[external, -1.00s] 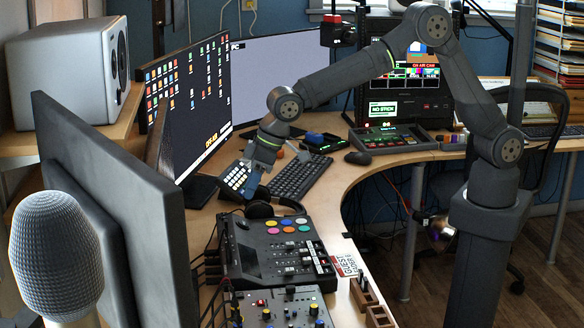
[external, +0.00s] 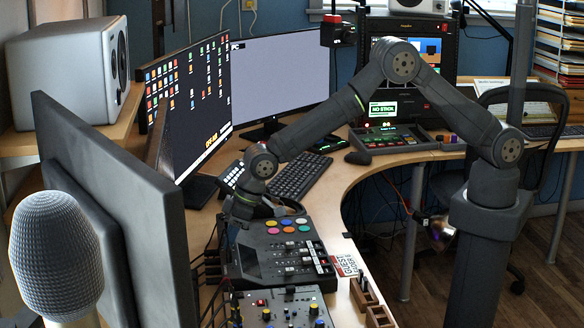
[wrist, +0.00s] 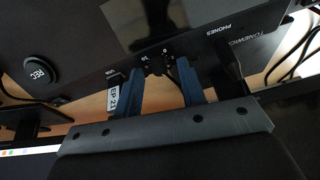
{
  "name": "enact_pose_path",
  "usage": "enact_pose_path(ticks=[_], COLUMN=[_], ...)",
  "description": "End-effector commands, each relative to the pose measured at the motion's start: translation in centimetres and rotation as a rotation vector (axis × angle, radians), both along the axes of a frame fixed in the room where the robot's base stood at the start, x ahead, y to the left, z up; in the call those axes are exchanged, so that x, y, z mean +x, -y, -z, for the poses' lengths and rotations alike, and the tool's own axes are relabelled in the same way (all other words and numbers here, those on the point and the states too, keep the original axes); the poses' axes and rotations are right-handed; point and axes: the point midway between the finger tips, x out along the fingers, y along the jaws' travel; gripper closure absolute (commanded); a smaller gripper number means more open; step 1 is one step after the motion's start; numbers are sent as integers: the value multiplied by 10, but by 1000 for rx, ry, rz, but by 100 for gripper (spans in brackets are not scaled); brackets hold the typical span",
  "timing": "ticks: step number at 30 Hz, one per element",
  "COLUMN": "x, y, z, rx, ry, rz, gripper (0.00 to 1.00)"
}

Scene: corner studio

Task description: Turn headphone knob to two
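The headphone knob (wrist: 158,66) is a small black knob on the edge of a dark audio console (wrist: 210,35), close to the word PHONES, with small numbers around it. It shows in the wrist view. My gripper (wrist: 160,72) has two blue fingers spread on either side of the knob, with gaps visible between them and it. Where the knob points is too dark to tell. In the external view the console (external: 252,262) with coloured buttons lies on the desk. My gripper (external: 230,218) is at its far left edge; the knob is hidden there.
A large monitor (external: 112,190) stands close left of the console, with cables (external: 212,268) between. A second mixer (external: 275,308) is in front. Headphones (external: 262,208) and a keyboard (external: 298,180) lie behind. The desk to the right (external: 345,195) has free room.

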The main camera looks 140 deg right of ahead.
Motion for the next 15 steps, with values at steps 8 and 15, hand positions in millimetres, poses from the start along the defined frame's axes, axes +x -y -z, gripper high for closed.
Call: enact_pose_path(ticks=[8,15], x=[0,0], y=[0,0], z=[0,0], rx=[0,0], ry=[0,0], rz=[0,0], gripper=[73,100])
